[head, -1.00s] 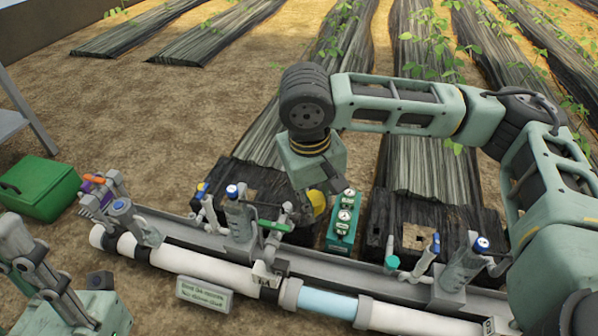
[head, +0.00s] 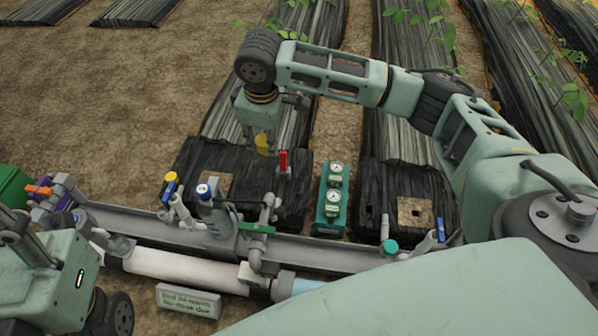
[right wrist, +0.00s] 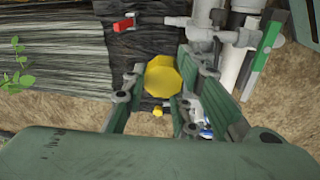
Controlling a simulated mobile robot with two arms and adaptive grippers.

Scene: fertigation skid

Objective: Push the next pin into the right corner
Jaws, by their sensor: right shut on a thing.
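My right gripper (head: 260,138) points down over the left black film sheet (head: 187,162). It is shut on a yellow piece, which looks like a pin head (head: 262,144). The right wrist view shows this faceted yellow head (right wrist: 162,77) between the fingers. Its shaft and lower end are hidden, so I cannot tell whether it touches the film. A smaller yellow piece (right wrist: 157,112) shows close by. My left gripper (head: 20,236) is partly in view at the lower left edge; its fingertips are unclear.
A red handle (head: 283,160) stands right of my right gripper, near grey pipework (head: 268,207) with a green bar. A green gauge block (head: 331,198) is further right, then another film sheet (head: 388,176) with a square cut-out. A white pipe (head: 185,268) runs along the front.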

